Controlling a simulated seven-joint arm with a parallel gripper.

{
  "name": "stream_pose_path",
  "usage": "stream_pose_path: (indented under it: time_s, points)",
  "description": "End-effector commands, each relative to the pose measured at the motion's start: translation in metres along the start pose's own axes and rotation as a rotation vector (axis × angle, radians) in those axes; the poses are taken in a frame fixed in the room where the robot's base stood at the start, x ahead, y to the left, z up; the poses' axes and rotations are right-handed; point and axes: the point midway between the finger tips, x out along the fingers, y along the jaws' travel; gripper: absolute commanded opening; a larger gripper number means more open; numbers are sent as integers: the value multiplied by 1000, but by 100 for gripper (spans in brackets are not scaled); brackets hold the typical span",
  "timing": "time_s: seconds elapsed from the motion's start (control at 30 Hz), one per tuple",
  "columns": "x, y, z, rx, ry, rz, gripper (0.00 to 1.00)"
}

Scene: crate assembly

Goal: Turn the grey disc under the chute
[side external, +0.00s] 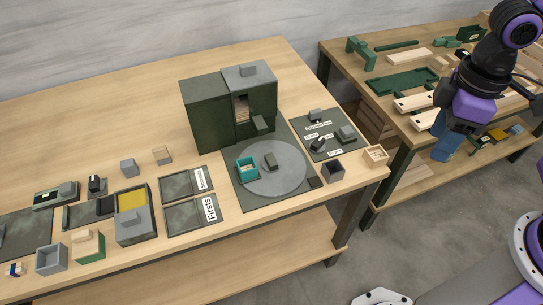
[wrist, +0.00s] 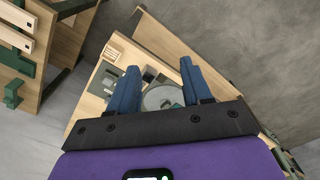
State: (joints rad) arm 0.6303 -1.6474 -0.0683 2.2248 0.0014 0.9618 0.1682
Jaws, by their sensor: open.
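The grey disc (side external: 289,178) lies flat on a dark square plate (side external: 238,195) in front of a dark green cabinet (side external: 205,115). A small chute (side external: 261,123) juts from the cabinet's front above the disc's back edge. A teal open box (side external: 247,168) stands on the disc's left side, and a dark block with a raised top (side external: 270,161) stands near its middle. My gripper (side external: 441,153) hangs empty and open, well right of the disc, in front of the second table. In the wrist view, the disc (wrist: 158,97) shows far off between my gripper's blue fingers (wrist: 160,68), partly hidden.
A dark mat (side external: 330,146) with small labelled parts lies right of the disc. A dark box (side external: 333,170) and a wooden box (side external: 375,155) stand near the table's right corner. Labelled trays (side external: 190,215) lie to the left. The second table (side external: 350,85) holds green and wooden parts.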

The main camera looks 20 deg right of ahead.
Motion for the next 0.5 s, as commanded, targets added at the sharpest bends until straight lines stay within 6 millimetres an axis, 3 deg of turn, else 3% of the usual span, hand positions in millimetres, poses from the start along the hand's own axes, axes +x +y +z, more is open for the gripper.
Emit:
stream_pose_path:
  time_s: [0.03, 0.1, 0.5]
  points:
    - [0, 0, -24, 45, -4, 1, 49]
    - [0, 2, -52, 111, -6, 2, 49]
    - [20, 14, -205, 485, -15, 9, 49]
